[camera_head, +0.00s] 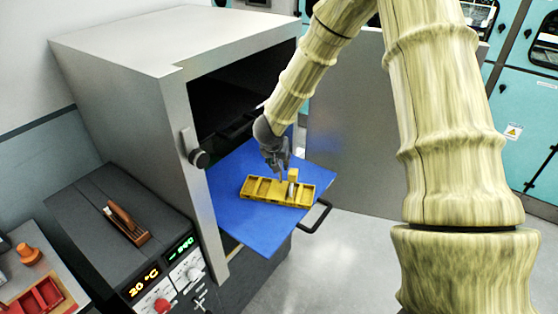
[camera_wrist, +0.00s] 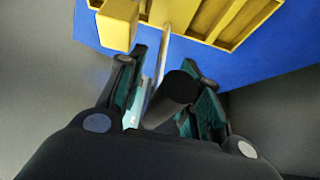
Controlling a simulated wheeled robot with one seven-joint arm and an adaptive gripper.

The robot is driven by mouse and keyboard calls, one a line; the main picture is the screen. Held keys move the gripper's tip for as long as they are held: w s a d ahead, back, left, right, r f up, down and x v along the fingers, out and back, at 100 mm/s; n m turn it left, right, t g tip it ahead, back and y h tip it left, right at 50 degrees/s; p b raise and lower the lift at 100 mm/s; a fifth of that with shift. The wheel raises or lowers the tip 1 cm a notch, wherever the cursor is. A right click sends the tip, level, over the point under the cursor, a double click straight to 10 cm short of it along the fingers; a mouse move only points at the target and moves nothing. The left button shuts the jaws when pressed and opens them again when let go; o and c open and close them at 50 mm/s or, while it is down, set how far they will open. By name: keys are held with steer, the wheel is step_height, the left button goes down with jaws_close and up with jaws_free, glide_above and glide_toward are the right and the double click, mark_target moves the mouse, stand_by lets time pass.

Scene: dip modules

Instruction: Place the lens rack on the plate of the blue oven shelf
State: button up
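The yellow lens rack (camera_head: 262,188) lies on the blue plate (camera_head: 245,222) of the pulled-out oven shelf. It has several compartments and a raised yellow block (camera_head: 293,174) towards its right side, with a pale, thin disc-like part beside it. In the wrist view the rack (camera_wrist: 222,22) and its block (camera_wrist: 117,24) fill the top, over the blue plate (camera_wrist: 250,68). My gripper (camera_head: 277,172) is just above the rack, left of the block.
The grey oven (camera_head: 130,85) stands open, its door (camera_head: 350,120) swung out to the right. A black handle (camera_head: 318,217) sticks out at the shelf's front right. A dark instrument (camera_head: 110,215) with a brown holder stands left; a red tray (camera_head: 35,297) is at lower left.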

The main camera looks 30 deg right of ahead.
steer(key=b+v, duration=0.1)
steer(key=v, duration=1.1)
steer(key=shift+r, duration=0.2)
